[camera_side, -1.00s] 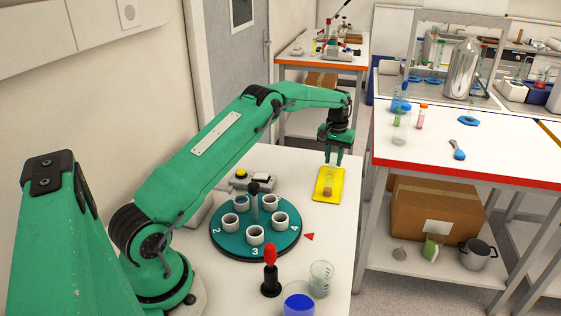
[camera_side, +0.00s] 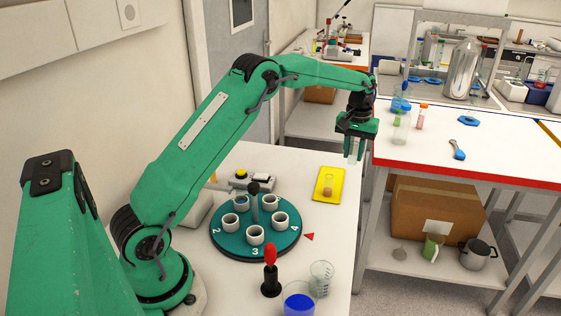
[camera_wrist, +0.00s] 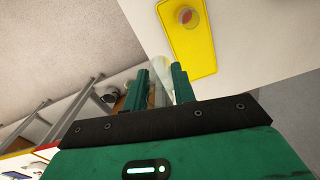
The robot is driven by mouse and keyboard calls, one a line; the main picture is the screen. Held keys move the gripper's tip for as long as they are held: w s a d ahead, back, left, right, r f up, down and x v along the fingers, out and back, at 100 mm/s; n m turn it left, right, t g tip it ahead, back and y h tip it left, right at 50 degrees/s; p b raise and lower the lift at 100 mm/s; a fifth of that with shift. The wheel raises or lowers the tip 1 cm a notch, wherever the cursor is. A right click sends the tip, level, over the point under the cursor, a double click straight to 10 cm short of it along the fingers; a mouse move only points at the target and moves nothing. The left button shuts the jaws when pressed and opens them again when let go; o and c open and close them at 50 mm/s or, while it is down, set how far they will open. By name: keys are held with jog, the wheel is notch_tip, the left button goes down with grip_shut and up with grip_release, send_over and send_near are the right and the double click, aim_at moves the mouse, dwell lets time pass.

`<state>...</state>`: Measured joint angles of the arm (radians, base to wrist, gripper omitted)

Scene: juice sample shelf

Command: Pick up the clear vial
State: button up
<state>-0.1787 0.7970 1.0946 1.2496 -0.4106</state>
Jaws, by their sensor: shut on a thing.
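My gripper (camera_side: 354,150) is shut on a clear vial (camera_side: 354,153), which hangs in the air beyond the right side of the yellow tray. In the wrist view, my gripper (camera_wrist: 160,78) has the pale, see-through vial (camera_wrist: 158,93) between its two green fingers. The vial's lower part is hard to make out against the background.
The yellow tray (camera_side: 324,195) on the white table holds a small vial with orange-brown contents (camera_side: 328,187). A teal carousel (camera_side: 222,247) with several white cups stands left of it. A red-topped stand (camera_side: 270,270) and beakers are at the front. A red-edged bench (camera_side: 480,179) is close on the right.

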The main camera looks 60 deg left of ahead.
aim_at(255, 204)
jog(key=shift+s+d+r, duration=0.1)
jog(key=shift+d+r, duration=0.15)
jog(key=shift+d, duration=0.15)
jog(key=shift+s, duration=0.15)
dwell(0.4)
jog(key=s+d+m, duration=0.1)
jog(key=s+d, duration=0.1)
jog(key=s, duration=2.3)
jog(key=shift+s+d+f, duration=0.3)
jog(key=shift+s+f, duration=0.1)
jog(key=shift+f, duration=0.3)
jog(key=shift+f, duration=2)
jog(key=shift+f, duration=1)
